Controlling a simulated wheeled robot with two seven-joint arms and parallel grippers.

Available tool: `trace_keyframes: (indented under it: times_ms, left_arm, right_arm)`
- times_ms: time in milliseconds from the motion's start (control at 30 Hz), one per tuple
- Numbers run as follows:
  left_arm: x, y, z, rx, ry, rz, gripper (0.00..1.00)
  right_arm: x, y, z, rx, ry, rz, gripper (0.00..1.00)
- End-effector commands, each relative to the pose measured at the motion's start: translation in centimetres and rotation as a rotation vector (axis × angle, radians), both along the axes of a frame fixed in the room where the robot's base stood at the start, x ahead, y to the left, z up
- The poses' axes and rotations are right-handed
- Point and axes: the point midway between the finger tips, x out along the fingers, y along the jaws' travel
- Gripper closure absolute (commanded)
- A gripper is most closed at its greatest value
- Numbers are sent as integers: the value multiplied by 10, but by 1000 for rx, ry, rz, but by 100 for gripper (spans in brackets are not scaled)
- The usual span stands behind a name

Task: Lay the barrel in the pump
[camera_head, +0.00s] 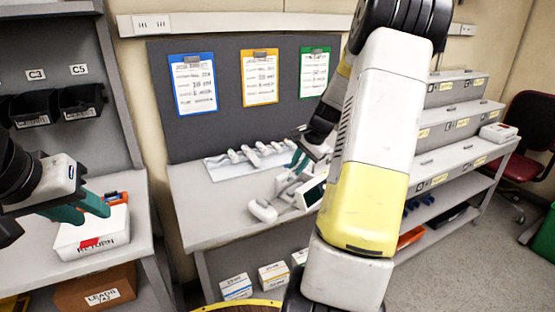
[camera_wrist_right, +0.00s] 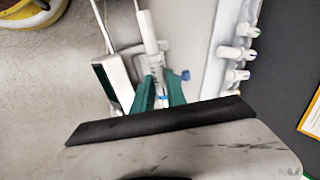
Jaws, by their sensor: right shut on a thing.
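My right gripper (camera_wrist_right: 160,92) is shut on a pale syringe barrel (camera_wrist_right: 155,62), which sits between its green fingertips in the right wrist view. A blue tip shows just beside the fingers. The white pump (camera_head: 312,196) with its dark screen stands on the grey bench; in the wrist view the pump (camera_wrist_right: 116,70) is right beside the held barrel. I cannot tell whether the barrel touches its cradle. In the head view my right gripper (camera_head: 298,160) is over the pump's back side, partly hidden by my arm. My left gripper (camera_head: 84,208) is open and empty above the white RETURN box.
A pale tray (camera_head: 217,172) with several syringes lies behind the pump; it also shows in the wrist view (camera_wrist_right: 215,70). The RETURN box (camera_head: 72,242) stands on the left bench. Labelled boxes (camera_head: 236,287) are under the bench. Grey stepped shelves (camera_head: 460,120) stand at the right.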

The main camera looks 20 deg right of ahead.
Motion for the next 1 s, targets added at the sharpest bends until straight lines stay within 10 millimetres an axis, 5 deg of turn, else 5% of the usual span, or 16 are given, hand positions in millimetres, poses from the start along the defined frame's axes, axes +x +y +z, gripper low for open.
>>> trace_keyframes:
  times_ms: [1000]
  left_arm:
    - [0,0,0,0,0,0,69]
  right_arm:
    - [0,0,-52,1,1,0,100]
